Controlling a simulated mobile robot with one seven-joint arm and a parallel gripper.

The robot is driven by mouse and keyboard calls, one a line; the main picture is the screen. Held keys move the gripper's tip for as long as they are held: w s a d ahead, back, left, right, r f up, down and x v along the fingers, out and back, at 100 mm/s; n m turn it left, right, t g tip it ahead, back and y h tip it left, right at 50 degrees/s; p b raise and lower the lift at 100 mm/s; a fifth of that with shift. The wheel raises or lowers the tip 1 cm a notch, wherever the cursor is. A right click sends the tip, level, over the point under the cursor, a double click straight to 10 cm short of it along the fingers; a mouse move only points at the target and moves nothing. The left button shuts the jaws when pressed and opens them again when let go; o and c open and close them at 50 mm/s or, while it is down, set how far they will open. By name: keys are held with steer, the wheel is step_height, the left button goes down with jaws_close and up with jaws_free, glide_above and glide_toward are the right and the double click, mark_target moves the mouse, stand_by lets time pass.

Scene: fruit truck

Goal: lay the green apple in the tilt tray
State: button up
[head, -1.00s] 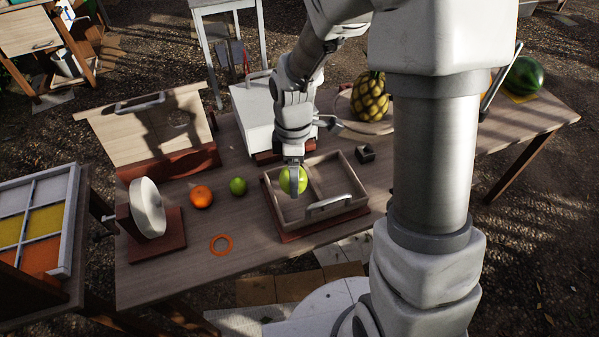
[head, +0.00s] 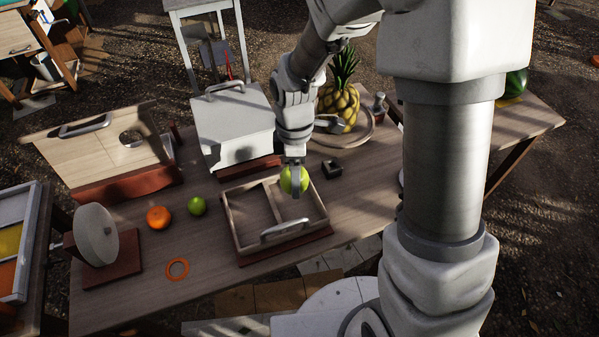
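My gripper (head: 295,190) is shut on the green apple (head: 286,181), with a finger across its near side. The tilt tray (head: 238,239) looks to be the wooden two-compartment tray with a grey handle on its near side and a red-brown base. The apple shows against the back part of the tray's right compartment. Its height over the tray floor is hard to tell. Both compartments look empty otherwise. A smaller green fruit (head: 197,205) lies on the table left of the tray.
An orange (head: 158,217) and an orange ring (head: 177,268) lie left of the tray. A white box (head: 232,125) stands behind it, a small dark block (head: 331,169) at its right. A pineapple (head: 338,103) stands behind. A white disc (head: 96,235) is at the left.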

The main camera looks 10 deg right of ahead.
steer(key=shift+w+d+f, duration=0.1)
steer(key=shift+d+f, duration=0.05)
steer(key=shift+d, duration=0.05)
steer(key=b, duration=0.4)
glide_above(298, 204)
steer(key=shift+w+f, duration=0.2)
steer(key=shift+f, duration=2.5)
steer(key=shift+f+b, duration=0.95)
steer(key=shift+f, duration=0.05)
steer(key=o, duration=1.5)
steer(key=shift+r, duration=0.15)
steer(key=shift+r+p, duration=3.6)
steer(key=shift+r, duration=0.65)
